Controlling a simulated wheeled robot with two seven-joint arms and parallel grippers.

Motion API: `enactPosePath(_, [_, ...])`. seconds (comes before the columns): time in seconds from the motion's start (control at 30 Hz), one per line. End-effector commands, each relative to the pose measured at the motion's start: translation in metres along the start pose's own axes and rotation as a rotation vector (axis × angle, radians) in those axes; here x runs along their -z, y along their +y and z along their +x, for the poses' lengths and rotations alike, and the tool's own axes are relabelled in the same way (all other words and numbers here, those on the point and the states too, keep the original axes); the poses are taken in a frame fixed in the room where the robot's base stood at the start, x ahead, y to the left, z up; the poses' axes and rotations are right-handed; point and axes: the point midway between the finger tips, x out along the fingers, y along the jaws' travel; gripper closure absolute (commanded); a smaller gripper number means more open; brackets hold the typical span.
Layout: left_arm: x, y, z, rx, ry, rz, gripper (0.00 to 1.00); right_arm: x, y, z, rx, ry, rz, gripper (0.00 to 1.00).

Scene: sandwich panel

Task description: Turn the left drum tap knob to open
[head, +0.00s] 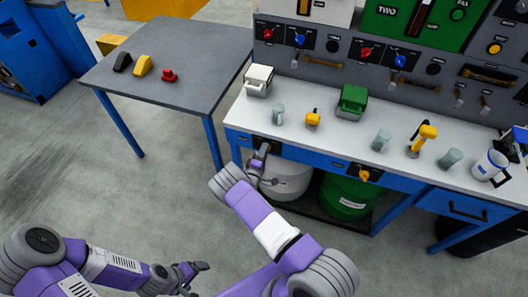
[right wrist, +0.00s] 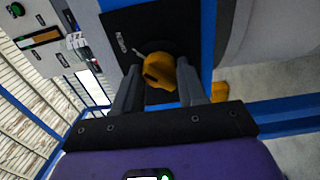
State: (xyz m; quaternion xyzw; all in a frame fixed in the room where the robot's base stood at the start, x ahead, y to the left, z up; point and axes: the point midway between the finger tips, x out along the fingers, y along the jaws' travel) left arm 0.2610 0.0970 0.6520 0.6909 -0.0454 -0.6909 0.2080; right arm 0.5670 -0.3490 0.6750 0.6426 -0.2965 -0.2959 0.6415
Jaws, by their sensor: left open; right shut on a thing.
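The left drum tap knob (right wrist: 160,72) is yellow and sits on a black plate (right wrist: 133,28), seen in the right wrist view. My right gripper (right wrist: 158,88) has one finger on each side of it and is shut on it. In the head view my right gripper (head: 262,158) is at the bench's front edge, above the white drum (head: 290,182), and it mostly hides this knob. My left gripper (head: 193,272) is open and empty, low over the floor at the bottom of the head view.
A second yellow tap knob (head: 364,175) is farther right, above the green drum (head: 343,197). The white worktop (head: 318,140) holds toasters, grey cups and a mug. A grey table (head: 190,60) stands at the left. Floor is clear below it.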

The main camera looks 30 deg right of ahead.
Motion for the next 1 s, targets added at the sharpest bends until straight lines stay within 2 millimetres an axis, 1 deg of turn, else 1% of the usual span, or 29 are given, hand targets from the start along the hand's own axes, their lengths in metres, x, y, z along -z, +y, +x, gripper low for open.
enactPosePath(0.47, [0.0000,0.0001,-0.0002,0.000,0.000,0.000,0.11,0.0004,-0.0008,-0.0006,0.002,0.001,0.016,0.90])
enactPosePath(0.5, [0.0000,0.0001,-0.0002,0.000,0.000,0.000,0.11,0.0004,-0.0008,-0.0006,0.002,0.001,0.016,0.56])
enactPosePath(0.63, [0.0000,0.0001,-0.0002,0.000,0.000,0.000,0.11,0.0004,-0.0006,-0.0005,0.002,0.001,0.015,0.36])
enactPosePath(0.67, [0.0000,0.0001,-0.0002,0.000,0.000,0.000,0.11,0.0003,-0.0005,-0.0005,0.002,0.001,0.015,0.34])
enactPosePath(0.9, [0.0000,0.0001,-0.0003,0.000,0.000,0.000,0.11,0.0002,-0.0002,-0.0005,0.001,0.000,0.013,0.34])
enactPosePath(1.0, [-0.0001,0.0007,-0.0019,0.000,0.000,0.000,0.11,0.0006,0.0000,-0.0055,0.002,0.001,0.014,0.34])
